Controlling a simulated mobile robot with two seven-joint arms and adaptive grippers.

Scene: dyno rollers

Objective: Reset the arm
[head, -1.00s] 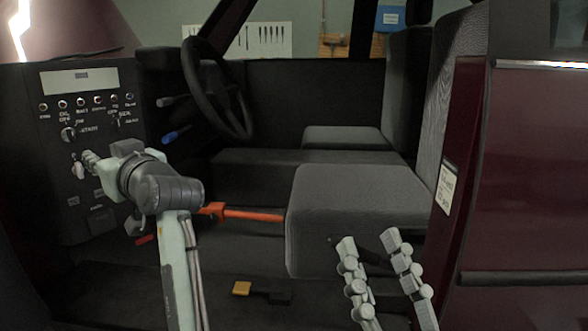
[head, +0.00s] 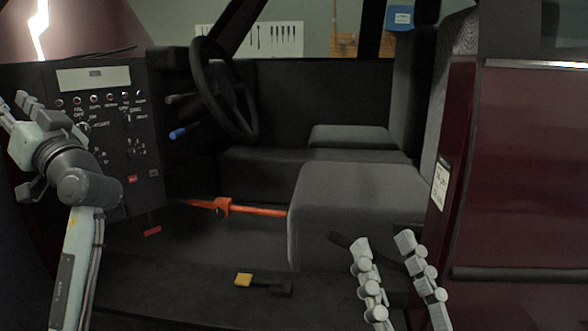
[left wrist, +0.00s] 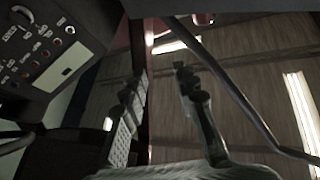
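My left arm stands at the left edge in the head view, and its left gripper (head: 14,104) is raised in front of the left side of the control panel (head: 98,110). In the left wrist view the fingers of the left gripper (left wrist: 161,76) stand apart with nothing between them. The panel also shows at the upper left of that view (left wrist: 50,92), upside down. My right gripper (head: 383,242) is at the bottom right in the head view, in front of the near seat (head: 350,200). Its two fingers are apart and nothing is between them.
A steering wheel (head: 218,90) is behind the panel. An orange-red bar (head: 255,211) runs across the footwell to the near seat. A dark red door (head: 520,180) is at the right.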

